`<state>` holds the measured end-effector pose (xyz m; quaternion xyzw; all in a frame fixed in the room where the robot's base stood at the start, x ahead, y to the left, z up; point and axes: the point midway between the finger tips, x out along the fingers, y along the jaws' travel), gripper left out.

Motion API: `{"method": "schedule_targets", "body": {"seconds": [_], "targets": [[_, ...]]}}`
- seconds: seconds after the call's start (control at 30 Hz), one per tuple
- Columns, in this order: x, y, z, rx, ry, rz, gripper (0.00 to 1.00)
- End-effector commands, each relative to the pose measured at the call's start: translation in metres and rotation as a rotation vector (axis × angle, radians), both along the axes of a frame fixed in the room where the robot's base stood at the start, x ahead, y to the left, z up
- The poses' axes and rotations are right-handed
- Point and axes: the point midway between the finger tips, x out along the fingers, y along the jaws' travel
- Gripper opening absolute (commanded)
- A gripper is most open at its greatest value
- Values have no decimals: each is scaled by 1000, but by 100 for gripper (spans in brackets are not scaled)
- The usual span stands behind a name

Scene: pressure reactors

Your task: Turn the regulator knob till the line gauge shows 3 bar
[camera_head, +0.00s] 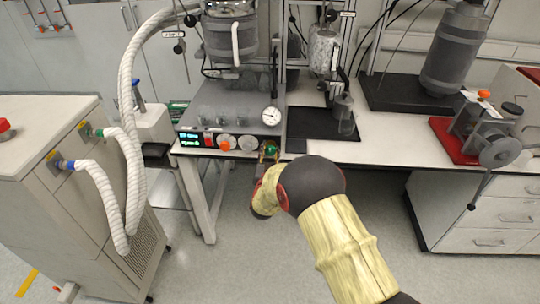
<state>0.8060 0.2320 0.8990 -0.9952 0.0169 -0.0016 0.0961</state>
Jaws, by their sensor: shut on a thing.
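The line gauge (270,116) is a small round white dial at the front right of the grey reactor unit; its reading is too small to make out. Below it, my gripper (269,153) is at the unit's front edge, beneath the gauge. It is shut on what appears to be the regulator knob, which is mostly hidden by the gripper; a small green part (271,149) shows there. My arm comes in from the lower right and its wrist covers part of the space below the bench edge.
The grey reactor unit (225,112) has a lit display (188,138) and an orange knob (225,146) left of my gripper. A cabinet with white hoses (98,185) stands at left. The floor between is clear.

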Motion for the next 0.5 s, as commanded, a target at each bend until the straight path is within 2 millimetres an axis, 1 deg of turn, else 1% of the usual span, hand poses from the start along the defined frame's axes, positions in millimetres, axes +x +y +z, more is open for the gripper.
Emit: {"method": "schedule_targets", "body": {"seconds": [0.03, 0.2, 0.5], "targets": [[0, 0, -4, 41, -2, 0, 7], [0, 0, -3, 179, -7, 0, 7], [0, -1, -2, 358, -12, -1, 7]]}}
